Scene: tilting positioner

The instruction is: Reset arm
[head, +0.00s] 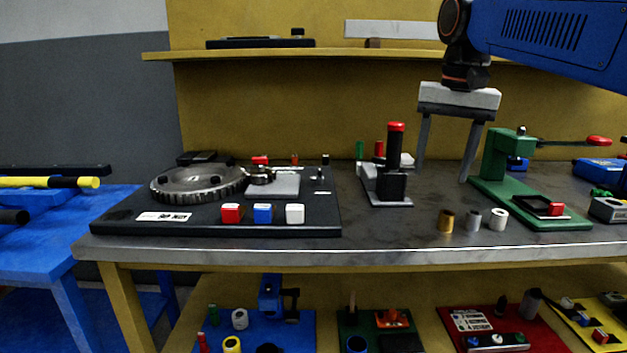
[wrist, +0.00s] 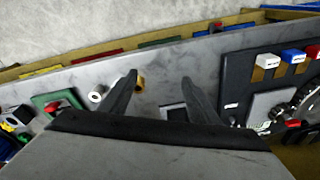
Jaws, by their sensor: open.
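My gripper (head: 443,172) hangs from my blue arm over the right half of the workbench, fingers pointing down. Its two grey fingers are apart with nothing between them. The wrist view also shows my gripper (wrist: 160,85) with its fingers spread above the bench top. A tilting positioner with a toothed round plate (head: 199,182) sits on a black base (head: 120,213) at the left of the bench. Red (head: 231,213), blue (head: 263,213) and white (head: 295,214) blocks line the base's front. In the wrist view the toothed plate (wrist: 306,98) is cut off at the right edge.
A black post with a red cap (head: 396,155) stands left of my gripper. A green press (head: 497,165) stands close on its right. Brass (head: 446,221), grey (head: 472,219) and white (head: 498,219) cylinders stand near the front edge. A yellow shelf (head: 340,54) runs behind.

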